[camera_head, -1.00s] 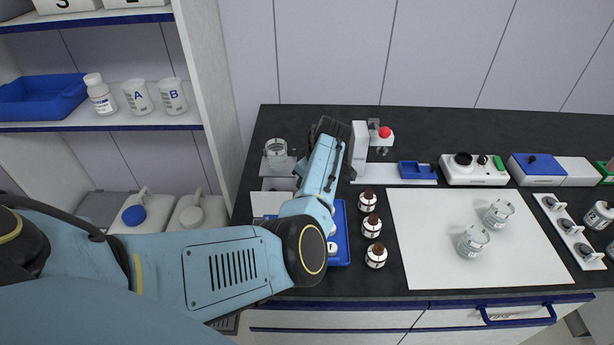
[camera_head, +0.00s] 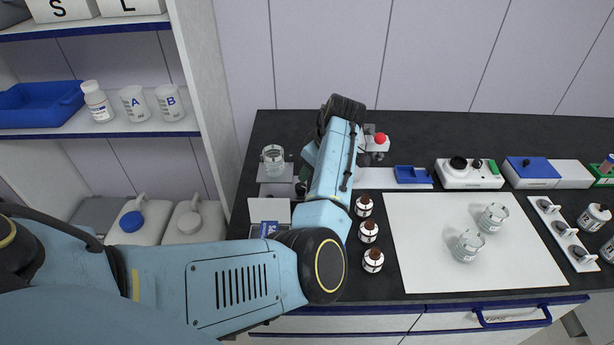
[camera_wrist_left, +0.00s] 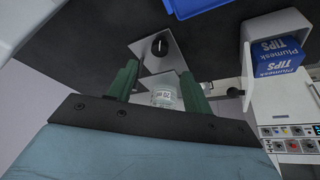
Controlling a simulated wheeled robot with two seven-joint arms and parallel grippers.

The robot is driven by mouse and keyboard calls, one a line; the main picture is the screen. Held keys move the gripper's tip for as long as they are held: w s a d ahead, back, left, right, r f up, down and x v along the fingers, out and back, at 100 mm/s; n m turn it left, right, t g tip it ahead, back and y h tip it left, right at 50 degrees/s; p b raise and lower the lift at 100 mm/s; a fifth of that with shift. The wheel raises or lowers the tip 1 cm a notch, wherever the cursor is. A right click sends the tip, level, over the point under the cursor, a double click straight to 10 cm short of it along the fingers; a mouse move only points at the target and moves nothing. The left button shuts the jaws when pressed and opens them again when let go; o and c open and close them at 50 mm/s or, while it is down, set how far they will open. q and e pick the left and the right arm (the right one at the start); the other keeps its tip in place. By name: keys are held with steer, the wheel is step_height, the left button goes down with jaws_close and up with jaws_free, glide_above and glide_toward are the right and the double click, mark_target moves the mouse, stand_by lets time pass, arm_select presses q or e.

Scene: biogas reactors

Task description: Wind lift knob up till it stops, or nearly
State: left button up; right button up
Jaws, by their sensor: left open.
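The lift knob (camera_wrist_left: 160,46) is a black round knob with a pale pointer line on a grey metal plate (camera_wrist_left: 150,63) in the left wrist view. My left gripper (camera_wrist_left: 158,70) has two green fingers, spread and empty; the knob appears just beyond the fingertips, between their lines, apart from them. A glass beaker (camera_wrist_left: 163,96) with a label shows between the fingers. In the head view the beaker (camera_head: 273,158) stands on the grey lift platform (camera_head: 276,173), left of my left arm. My arm hides most of the gripper there, and I cannot make out the knob. My right gripper is not in view.
Brown bottles (camera_head: 369,231) stand right of my forearm, close to it. A white mat (camera_head: 430,265) carries two beakers. A blue tips box (camera_wrist_left: 277,58) shows at right in the wrist view.

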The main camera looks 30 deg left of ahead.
arm_select(q)
steer(key=shift+v, duration=2.3)
